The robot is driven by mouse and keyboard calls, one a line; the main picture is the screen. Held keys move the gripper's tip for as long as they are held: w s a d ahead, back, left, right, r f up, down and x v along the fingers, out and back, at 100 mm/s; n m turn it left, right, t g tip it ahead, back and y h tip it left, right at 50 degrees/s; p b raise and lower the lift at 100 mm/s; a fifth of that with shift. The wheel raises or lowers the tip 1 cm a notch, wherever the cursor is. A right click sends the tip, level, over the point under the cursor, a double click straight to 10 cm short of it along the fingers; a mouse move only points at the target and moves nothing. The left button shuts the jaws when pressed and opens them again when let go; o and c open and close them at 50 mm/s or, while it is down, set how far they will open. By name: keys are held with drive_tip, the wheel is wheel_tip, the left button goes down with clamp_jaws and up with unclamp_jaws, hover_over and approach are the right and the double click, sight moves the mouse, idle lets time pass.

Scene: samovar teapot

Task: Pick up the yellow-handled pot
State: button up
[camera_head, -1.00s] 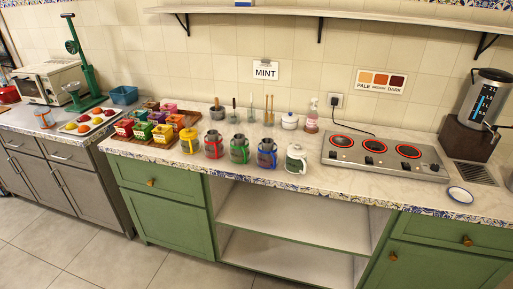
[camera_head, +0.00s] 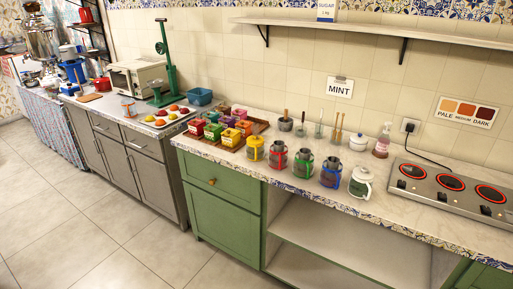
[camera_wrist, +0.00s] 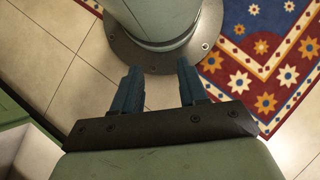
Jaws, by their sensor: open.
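The yellow-handled pot (camera_head: 254,149) stands upright on the counter in the head view. It is the leftmost of a row of small pots near the front edge. A red-handled pot (camera_head: 277,157) stands just to its right, then a green-handled pot (camera_head: 303,163) and a blue-handled pot (camera_head: 331,172). My gripper (camera_wrist: 161,84) shows only in the wrist view. Its two fingers are apart with nothing between them, pointing over the floor and my own base. The pot is not in the wrist view, so its distance from my gripper cannot be told.
A tray (camera_head: 212,148) of colourful boxes stands left of the pot. A white lidded pot (camera_head: 361,183) ends the row on the right, before the stove (camera_head: 440,192) with its red-ringed burners. Utensils stand behind the row. A patterned rug (camera_wrist: 262,50) lies on the floor.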

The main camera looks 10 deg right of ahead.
idle(0.4)
drive_tip(key=o, duration=1.1)
